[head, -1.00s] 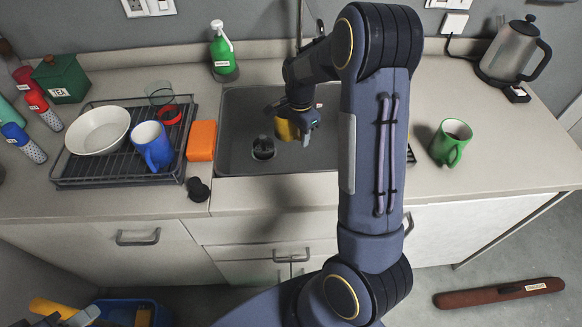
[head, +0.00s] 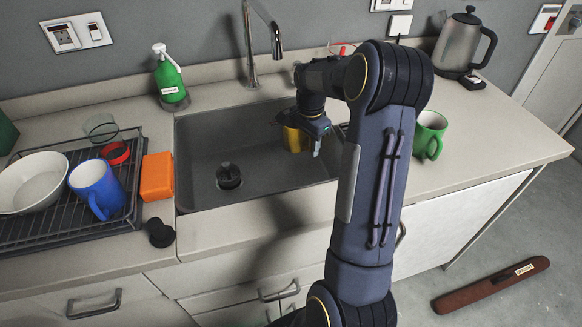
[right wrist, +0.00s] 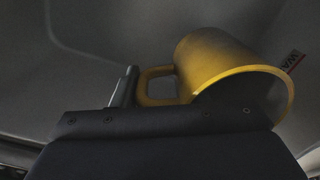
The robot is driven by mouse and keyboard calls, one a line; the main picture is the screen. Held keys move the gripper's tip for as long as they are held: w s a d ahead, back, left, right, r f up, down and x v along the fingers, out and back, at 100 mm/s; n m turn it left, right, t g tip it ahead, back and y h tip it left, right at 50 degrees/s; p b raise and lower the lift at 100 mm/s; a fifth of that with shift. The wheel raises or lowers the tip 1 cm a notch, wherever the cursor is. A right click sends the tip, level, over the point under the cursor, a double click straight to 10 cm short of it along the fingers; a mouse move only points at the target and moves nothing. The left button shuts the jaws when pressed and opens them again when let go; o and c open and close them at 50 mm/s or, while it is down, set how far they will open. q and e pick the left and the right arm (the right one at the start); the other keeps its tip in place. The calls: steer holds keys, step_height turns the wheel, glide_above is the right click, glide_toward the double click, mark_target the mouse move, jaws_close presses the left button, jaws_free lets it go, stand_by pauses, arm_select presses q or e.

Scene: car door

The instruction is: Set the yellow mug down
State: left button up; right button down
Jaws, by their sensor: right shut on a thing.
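The yellow mug (head: 292,139) is at the right side of the sink in the head view, partly hidden behind my right gripper (head: 312,138). My right gripper is shut on the mug, at its handle side. In the right wrist view the mug (right wrist: 212,62) lies tilted in the picture, its rim toward the lower right and its handle (right wrist: 150,86) to the left by a finger (right wrist: 125,88). I cannot tell whether the mug touches the sink floor. My left gripper is not in view.
The grey sink (head: 205,150) has a dark drain (head: 229,176). A green mug (head: 430,134) stands on the right counter, with free room beside it. A rack (head: 60,232) holds a blue mug (head: 96,188) and a white bowl (head: 32,182). An orange sponge (head: 157,176) lies left of the sink.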

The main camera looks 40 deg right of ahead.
step_height(320, 180, down, 6)
steer(key=shift+f, duration=0.2)
steer(key=shift+r, duration=0.1)
steer(key=c, duration=0.8)
jaws_free()
steer(key=shift+c, duration=0.2)
steer(key=shift+r, duration=0.15)
step_height(320, 180, up, 12)
steer(key=shift+f+p, duration=0.15)
steer(key=shift+p, duration=0.15)
